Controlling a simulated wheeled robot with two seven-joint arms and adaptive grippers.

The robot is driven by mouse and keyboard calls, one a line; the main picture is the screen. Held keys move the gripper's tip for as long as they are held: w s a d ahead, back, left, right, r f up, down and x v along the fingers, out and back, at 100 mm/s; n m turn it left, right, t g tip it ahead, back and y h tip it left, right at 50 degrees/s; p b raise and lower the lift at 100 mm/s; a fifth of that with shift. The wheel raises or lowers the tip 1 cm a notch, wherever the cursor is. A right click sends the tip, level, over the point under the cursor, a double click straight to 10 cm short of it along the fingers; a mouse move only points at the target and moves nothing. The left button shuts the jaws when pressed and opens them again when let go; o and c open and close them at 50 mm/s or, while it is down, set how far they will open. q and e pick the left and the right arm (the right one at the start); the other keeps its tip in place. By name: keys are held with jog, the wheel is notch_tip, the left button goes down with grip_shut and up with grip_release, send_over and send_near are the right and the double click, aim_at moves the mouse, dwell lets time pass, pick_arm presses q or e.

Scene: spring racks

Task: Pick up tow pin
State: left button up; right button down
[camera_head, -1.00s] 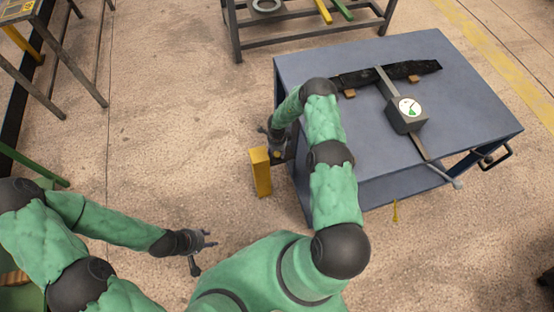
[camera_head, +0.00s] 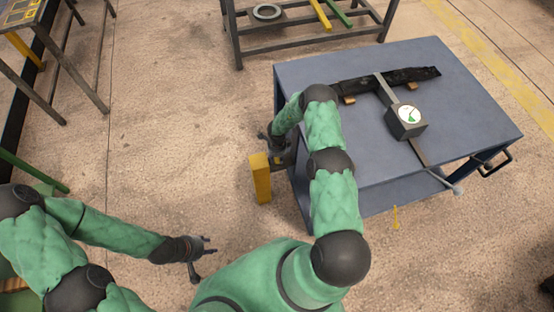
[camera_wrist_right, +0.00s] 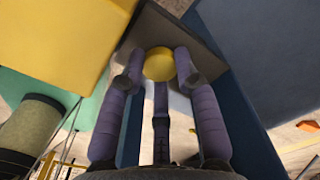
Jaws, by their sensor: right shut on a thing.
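A yellow round head, which looks like the tow pin (camera_wrist_right: 159,64), sits between the fingers of my right gripper (camera_wrist_right: 158,78) in the right wrist view. The fingers are shut on it, in front of a dark grey bracket (camera_wrist_right: 178,35). Whether the pin's shank is still in the bracket is hidden. In the head view my right gripper (camera_head: 271,143) is at the left side of the blue cart (camera_head: 465,105), just above a yellow post (camera_head: 261,180). My left gripper (camera_head: 204,258) is open and empty over bare floor at the lower left.
On the cart lie a long black spring pack (camera_head: 405,77) on small wooden blocks and a grey gauge box (camera_head: 406,121) on a bar. A small yellow piece (camera_head: 396,219) shows below the cart's front edge. A dark rack (camera_head: 300,42) stands behind.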

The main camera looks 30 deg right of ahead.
notch_tip(320, 180, up, 27)
jog(key=p, duration=1)
jog(key=shift+r, duration=0.15)
jog(key=c, duration=1.5)
grip_release()
grip_shut()
